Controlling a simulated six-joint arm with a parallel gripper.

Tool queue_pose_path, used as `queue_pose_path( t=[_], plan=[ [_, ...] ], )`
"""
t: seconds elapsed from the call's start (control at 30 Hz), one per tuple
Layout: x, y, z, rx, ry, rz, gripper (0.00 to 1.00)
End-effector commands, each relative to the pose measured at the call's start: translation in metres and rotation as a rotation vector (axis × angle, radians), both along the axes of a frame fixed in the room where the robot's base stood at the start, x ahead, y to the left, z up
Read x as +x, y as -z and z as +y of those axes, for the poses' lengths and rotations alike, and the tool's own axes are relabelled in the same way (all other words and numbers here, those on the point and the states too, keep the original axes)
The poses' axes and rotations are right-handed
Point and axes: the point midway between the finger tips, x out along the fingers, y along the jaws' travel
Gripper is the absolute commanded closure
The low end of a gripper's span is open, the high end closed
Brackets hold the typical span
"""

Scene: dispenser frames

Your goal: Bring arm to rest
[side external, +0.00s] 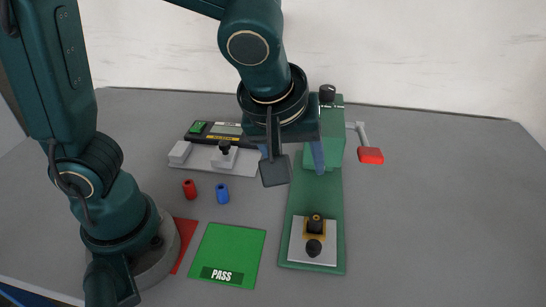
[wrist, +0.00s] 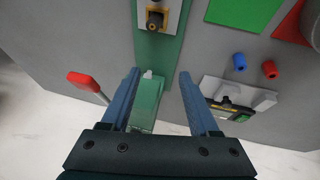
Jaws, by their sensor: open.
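My gripper (side external: 293,165) is open and hangs above the far part of the green press-like fixture, with nothing between its fingers. In the wrist view my gripper (wrist: 157,78) shows two blue fingers spread wide, with the fixture's green head (wrist: 146,98) below and between them. The green fixture (side external: 334,206) has a raised block at its far end and a lever with a red handle (side external: 370,155) reaching right. On its near end is a pale plate (side external: 297,250) with a yellow and black part (side external: 315,226) on it. My arm is raised over the table.
A red cylinder (side external: 189,188) and a blue cylinder (side external: 222,193) stand left of the fixture. A green PASS mat (side external: 236,245) lies near them, beside a red mat (side external: 184,236). A grey gauge device (side external: 225,158) stands behind. The table's right side is clear.

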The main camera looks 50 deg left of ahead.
Motion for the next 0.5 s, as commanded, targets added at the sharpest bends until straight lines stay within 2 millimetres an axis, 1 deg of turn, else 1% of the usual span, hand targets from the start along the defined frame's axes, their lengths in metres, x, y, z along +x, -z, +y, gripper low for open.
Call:
queue_pose_path(
  t=[0.03,0.2,0.3,0.4,0.5],
  plan=[
    [-0.002,-0.011,0.017,-0.015,-0.018,-0.016,0.39],
    [-0.023,-0.031,0.057,-0.023,0.026,-0.043,0.39],
    [-0.04,-0.037,0.074,-0.006,0.093,-0.06,0.39],
    [-0.057,-0.037,0.084,0.03,0.194,-0.076,0.39],
    [-0.072,-0.033,0.087,0.079,0.33,-0.082,0.39]
  ],
)
